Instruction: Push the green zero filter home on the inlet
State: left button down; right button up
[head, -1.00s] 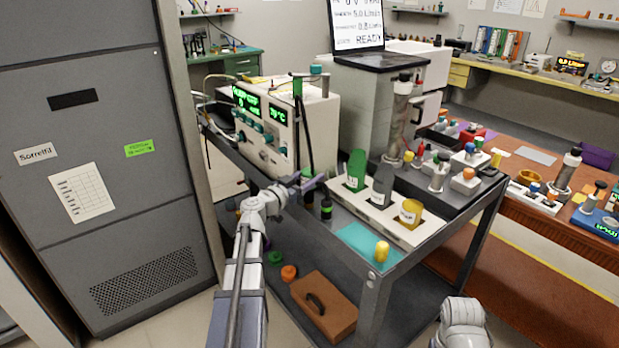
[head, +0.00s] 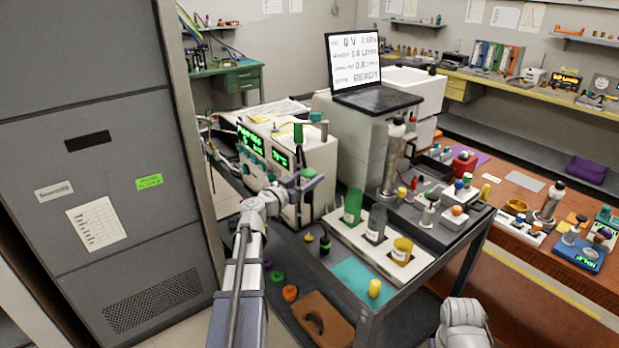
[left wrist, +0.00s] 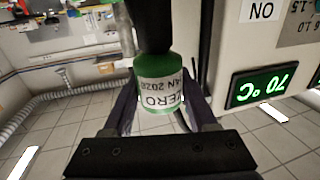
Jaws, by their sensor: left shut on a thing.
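The green zero filter (left wrist: 160,72) is a short green cylinder with a white band reading "ZERO". My left gripper (left wrist: 163,112) is shut around it, with one dark finger on each side. In the head view the left gripper (head: 305,182) is in front of the cream instrument (head: 318,165), with the green filter (head: 308,173) showing at its fingers. In the left wrist view a black cylindrical part (left wrist: 150,25) meets the filter's far end. I cannot tell whether it is the inlet or how far the filter sits on it. My right gripper is out of the frame.
A white rack (head: 345,232) holds green, grey and yellow cylinders. A teal mat (head: 350,275) with a yellow piece lies at the cart's front. A tall grey cabinet (head: 90,200) borders the left.

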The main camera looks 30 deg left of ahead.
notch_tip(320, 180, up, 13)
jog(key=p, duration=1.1)
jog(key=shift+p, duration=0.3)
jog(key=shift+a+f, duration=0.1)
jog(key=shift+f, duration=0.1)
